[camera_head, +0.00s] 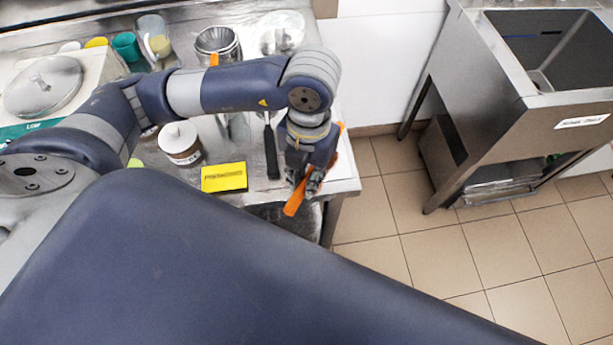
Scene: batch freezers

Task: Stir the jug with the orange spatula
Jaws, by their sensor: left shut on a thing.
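My left gripper (307,182) is shut on the orange spatula (294,204) at the front right corner of the steel table. The spatula's lower end sticks out below the fingers, tilted down to the left. Part of it is hidden behind the gripper. No jug can be told for certain. A round metal vessel (217,42) stands at the back of the table, partly hidden by my arm, and a clear item (283,32) is to its right. My right gripper is not in view.
A white tub (180,143), a yellow box (224,177) and a dark-handled tool (271,150) are on the table left of the gripper. Green and yellow cups (127,46) stand at the back left. A steel sink unit (520,110) stands right, across open tiled floor.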

